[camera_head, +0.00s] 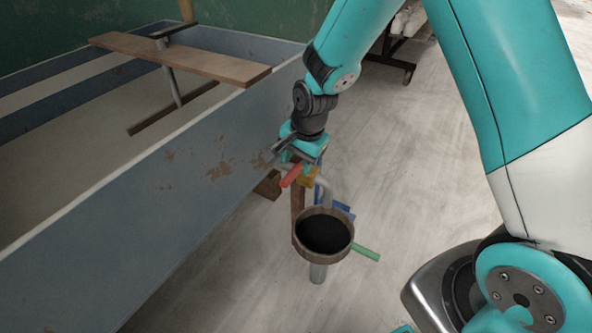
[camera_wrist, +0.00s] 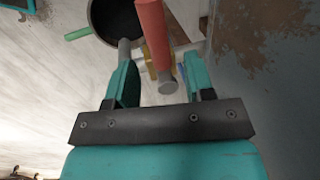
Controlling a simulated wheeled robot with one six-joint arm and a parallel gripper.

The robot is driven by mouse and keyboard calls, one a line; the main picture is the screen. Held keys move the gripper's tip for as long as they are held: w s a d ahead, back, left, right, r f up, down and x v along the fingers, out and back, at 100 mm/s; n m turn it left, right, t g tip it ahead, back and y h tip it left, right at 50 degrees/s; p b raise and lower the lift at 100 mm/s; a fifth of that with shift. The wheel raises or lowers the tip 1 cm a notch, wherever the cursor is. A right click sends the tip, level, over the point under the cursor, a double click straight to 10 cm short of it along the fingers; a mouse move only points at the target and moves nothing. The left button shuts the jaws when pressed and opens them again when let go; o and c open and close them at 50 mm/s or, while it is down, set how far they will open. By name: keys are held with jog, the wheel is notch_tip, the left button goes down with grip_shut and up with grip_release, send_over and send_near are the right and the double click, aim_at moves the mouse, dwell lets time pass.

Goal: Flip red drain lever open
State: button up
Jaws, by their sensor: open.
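The red lever (camera_head: 291,176) sticks out from the pipework below the trough's outer wall. In the wrist view the red lever (camera_wrist: 153,35) runs down from the top edge, and its grey round end (camera_wrist: 167,87) lies between my finger pads in the picture. My gripper (camera_wrist: 163,88) is open, with one teal finger on either side of that end. I cannot tell whether either finger touches it. In the head view my gripper (camera_head: 292,160) is right above the lever and partly hides the pipes behind.
A dark round funnel (camera_head: 325,233) stands close in front on a post, with a green handle (camera_head: 366,253) and a blue part (camera_head: 340,211) beside it. The blue-grey trough (camera_head: 150,190) blocks the left. Open floor (camera_head: 400,170) lies to the right.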

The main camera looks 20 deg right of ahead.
aim_at(298, 169)
jog(key=shift+w+a+f, duration=0.15)
jog(key=shift+f, duration=0.95)
grip_shut()
